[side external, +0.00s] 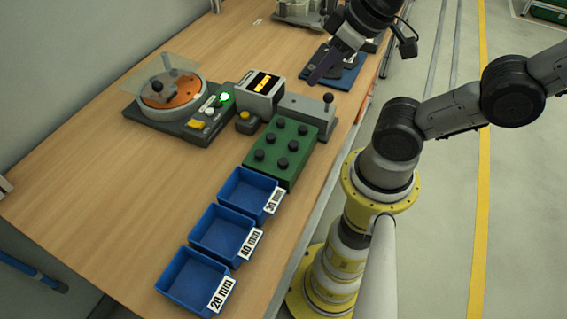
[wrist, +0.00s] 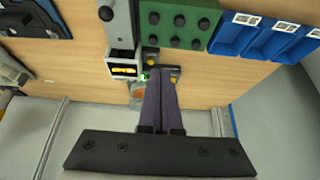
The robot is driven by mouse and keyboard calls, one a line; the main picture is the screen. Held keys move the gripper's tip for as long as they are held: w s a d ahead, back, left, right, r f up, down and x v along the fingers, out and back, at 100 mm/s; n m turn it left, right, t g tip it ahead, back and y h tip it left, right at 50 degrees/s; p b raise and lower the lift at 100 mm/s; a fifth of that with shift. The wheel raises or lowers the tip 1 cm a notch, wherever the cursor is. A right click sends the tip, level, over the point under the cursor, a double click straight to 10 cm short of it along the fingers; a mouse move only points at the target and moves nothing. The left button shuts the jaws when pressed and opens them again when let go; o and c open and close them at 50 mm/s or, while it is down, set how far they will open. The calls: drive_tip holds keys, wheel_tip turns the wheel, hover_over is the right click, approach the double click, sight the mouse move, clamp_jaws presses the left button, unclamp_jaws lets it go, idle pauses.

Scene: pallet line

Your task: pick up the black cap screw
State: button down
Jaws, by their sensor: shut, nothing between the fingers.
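Several black cap screws (side external: 280,123) stand upright in a green block (side external: 266,171) on the bench, their round heads showing. I cannot tell which one the task means. The same black heads (wrist: 175,42) show on the green block (wrist: 205,8) at the top of the wrist view. My gripper (side external: 314,79) is up and behind the block in the side view, near a blue plate, apart from the screws. In the wrist view its two fingers (wrist: 166,74) lie together, shut and empty.
Three blue bins (side external: 222,232) marked 20, 40 and 30 mm stand in front of the block. Behind it are a grey lever unit (side external: 308,111), a display box (side external: 261,90) and a turntable station (side external: 172,104). A blue plate (side external: 341,74) lies farther back. The bench's left side is clear.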

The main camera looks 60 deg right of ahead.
drive_tip(key=c, duration=0.6)
unclamp_jaws()
